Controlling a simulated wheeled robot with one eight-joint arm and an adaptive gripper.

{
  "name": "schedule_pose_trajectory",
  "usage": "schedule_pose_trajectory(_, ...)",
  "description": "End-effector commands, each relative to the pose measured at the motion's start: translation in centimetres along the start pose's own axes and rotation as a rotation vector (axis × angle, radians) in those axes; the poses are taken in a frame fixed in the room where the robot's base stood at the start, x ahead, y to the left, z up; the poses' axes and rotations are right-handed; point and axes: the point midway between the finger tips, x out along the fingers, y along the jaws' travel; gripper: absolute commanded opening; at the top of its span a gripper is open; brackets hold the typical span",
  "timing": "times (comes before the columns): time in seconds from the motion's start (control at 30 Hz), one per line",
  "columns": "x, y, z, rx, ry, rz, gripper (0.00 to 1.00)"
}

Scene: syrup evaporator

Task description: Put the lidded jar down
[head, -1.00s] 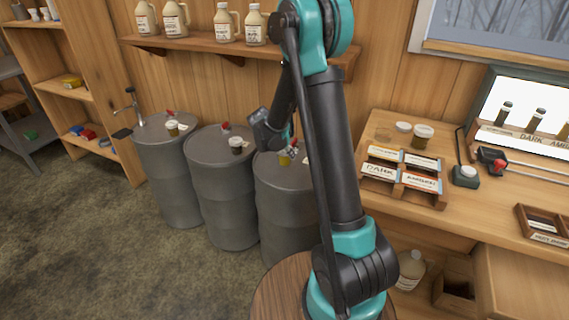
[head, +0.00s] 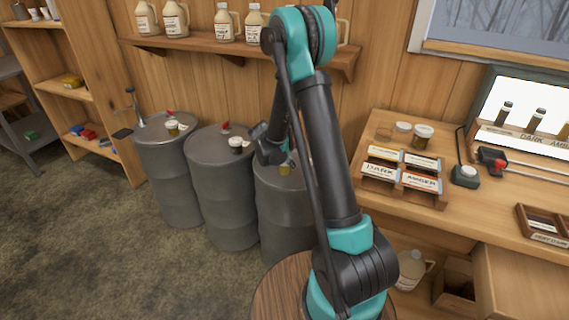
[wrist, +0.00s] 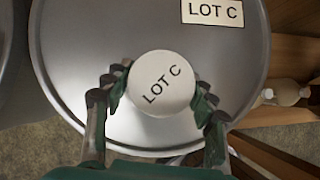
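The lidded jar (wrist: 160,84) has a round white lid marked "LOT C" and is seen from above in the wrist view. My gripper (wrist: 161,100) has a finger on each side of it, both pads against its sides. In the head view, the jar's amber body (head: 284,170) shows at the top of the right-hand grey drum (head: 282,222), partly hidden by my arm. The drum top (wrist: 70,45) lies beneath the jar and bears a "LOT C" label (wrist: 213,11). I cannot tell whether the jar's base touches the drum.
Two other grey drums, the left (head: 170,180) and the middle (head: 222,195), each carry a small lidded jar. A bench (head: 385,210) with a card rack (head: 402,178) stands at the right. A shelf of jugs (head: 225,42) hangs above the drums.

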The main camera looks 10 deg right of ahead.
Motion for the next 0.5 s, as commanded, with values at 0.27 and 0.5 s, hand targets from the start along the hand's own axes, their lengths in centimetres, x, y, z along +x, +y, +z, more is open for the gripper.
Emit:
schedule_pose_trajectory(0.27, -0.02, -0.01, 0.01, 0.000, 0.000, 0.000, 0.72)
schedule_pose_trajectory(0.5, -0.61, -0.02, 0.13, -0.001, 0.000, 0.000, 0.72)
